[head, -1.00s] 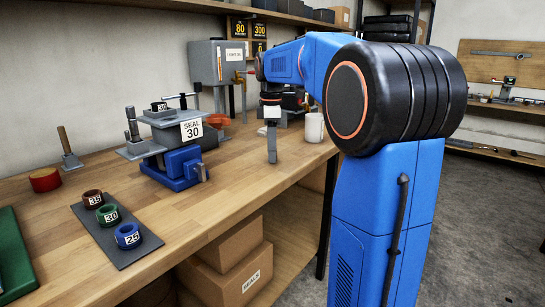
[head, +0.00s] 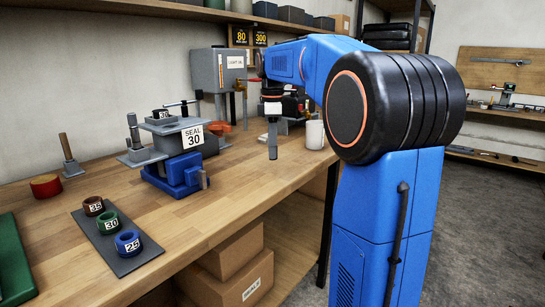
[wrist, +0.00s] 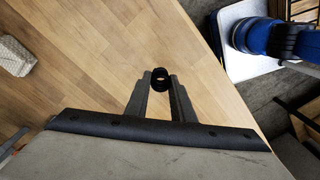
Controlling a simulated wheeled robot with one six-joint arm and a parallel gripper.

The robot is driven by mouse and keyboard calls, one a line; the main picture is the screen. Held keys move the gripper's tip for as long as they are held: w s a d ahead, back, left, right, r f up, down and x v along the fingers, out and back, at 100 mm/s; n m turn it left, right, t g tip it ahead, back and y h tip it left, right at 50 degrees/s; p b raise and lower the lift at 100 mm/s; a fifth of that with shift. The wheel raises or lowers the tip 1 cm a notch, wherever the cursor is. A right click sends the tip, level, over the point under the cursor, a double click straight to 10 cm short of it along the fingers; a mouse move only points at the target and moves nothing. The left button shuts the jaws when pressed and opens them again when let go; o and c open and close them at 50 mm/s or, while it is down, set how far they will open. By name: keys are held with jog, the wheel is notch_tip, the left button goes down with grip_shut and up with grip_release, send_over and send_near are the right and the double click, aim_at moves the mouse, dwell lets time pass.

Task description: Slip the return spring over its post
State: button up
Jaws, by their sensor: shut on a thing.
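My gripper (head: 272,152) points down over the right part of the bench in the head view. In the wrist view its two fingers (wrist: 160,85) are closed on a small black ring-shaped coil (wrist: 160,78), seen end-on, which looks like the return spring. It sits at the fingertips with bare wood behind it. A dark upright post (head: 132,127) stands on a grey plate at the left of the clamped fixture. A brown rod (head: 65,147) stands on a grey base further left. I cannot tell which is the spring's post. My gripper is apart from both.
A dark strip (head: 138,258) carries several numbered rings. A white mug (head: 314,134) stands right of my gripper. The bench front (head: 240,190) is clear.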

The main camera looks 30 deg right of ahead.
notch_tip(320, 180, up, 15)
dwell(0.9)
jog(key=shift+f, duration=0.15)
